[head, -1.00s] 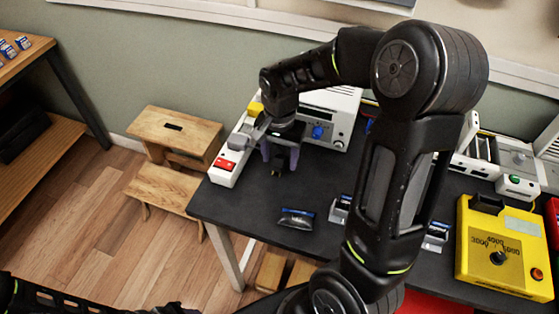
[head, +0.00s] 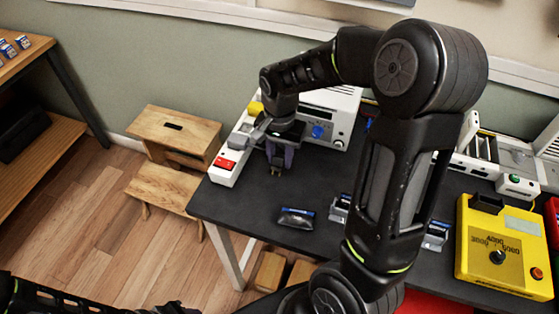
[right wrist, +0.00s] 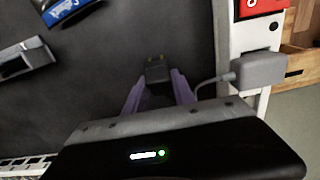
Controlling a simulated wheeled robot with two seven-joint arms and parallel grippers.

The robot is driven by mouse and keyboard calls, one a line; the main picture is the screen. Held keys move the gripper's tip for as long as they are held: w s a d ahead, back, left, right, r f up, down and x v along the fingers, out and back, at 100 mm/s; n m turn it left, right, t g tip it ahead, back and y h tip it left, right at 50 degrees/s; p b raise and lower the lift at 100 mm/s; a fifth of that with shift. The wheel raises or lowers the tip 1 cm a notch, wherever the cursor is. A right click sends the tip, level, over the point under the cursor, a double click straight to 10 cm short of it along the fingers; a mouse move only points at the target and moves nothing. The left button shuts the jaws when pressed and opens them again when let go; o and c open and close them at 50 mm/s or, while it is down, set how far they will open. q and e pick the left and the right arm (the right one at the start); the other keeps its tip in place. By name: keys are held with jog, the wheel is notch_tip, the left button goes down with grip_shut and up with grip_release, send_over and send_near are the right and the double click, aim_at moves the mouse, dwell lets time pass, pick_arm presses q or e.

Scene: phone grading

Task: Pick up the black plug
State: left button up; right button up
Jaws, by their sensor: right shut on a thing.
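The black plug (right wrist: 156,70) is a small dark block with brass-coloured prongs at its far end. It sits between the purple fingers of my right gripper (right wrist: 158,84) in the right wrist view, over the dark tabletop. In the head view, my right gripper (head: 278,160) points down near the table's left end, shut on the plug (head: 275,171), whose prongs just show below the fingertips. I cannot tell whether the plug touches the table.
A white power strip (head: 222,172) with a red switch lies along the left table edge, a grey corded block (right wrist: 260,70) on it. A white device (head: 340,100) stands behind. A dark packet (head: 297,218) lies in front. A yellow tester (head: 500,240) stands right.

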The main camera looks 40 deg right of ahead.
aim_at(280, 156)
grip_shut()
jog(key=shift+r, duration=0.1)
dwell(0.3)
notch_tip(280, 156, up, 10)
jog(key=shift+f, duration=0.1)
dwell(0.3)
dwell(0.5)
